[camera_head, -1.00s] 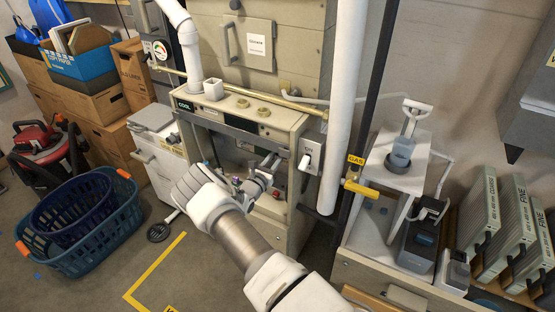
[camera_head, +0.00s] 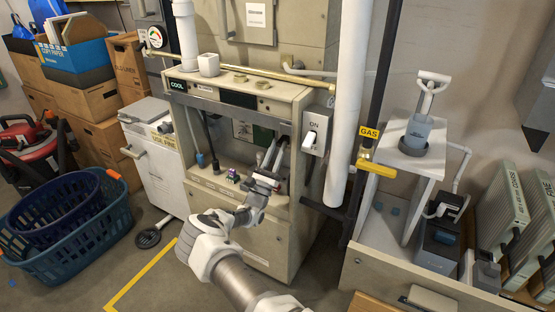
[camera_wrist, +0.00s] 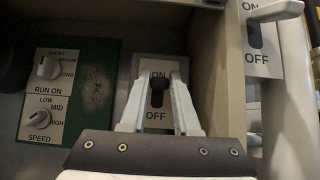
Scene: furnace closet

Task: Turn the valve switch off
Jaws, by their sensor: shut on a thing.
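In the wrist view, a small light switch plate (camera_wrist: 145,68) marked ON above and OFF below carries a dark switch lever (camera_wrist: 157,84). My gripper (camera_wrist: 157,88) has its two pale fingers on either side of this lever, closed on it. The lever's exact position in its slot is hard to tell. In the head view, my gripper (camera_head: 274,154) reaches into the open front of the beige furnace cabinet (camera_head: 240,228). The switch is too small and covered to make out there.
A green dial panel (camera_wrist: 75,90) sits left of the switch. A second ON/OFF switch (camera_head: 315,131) with a white lever is on the cabinet's right side. A yellow gas valve (camera_head: 375,168) and white pipe (camera_head: 346,110) stand to the right. Blue baskets (camera_head: 75,225) are at left.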

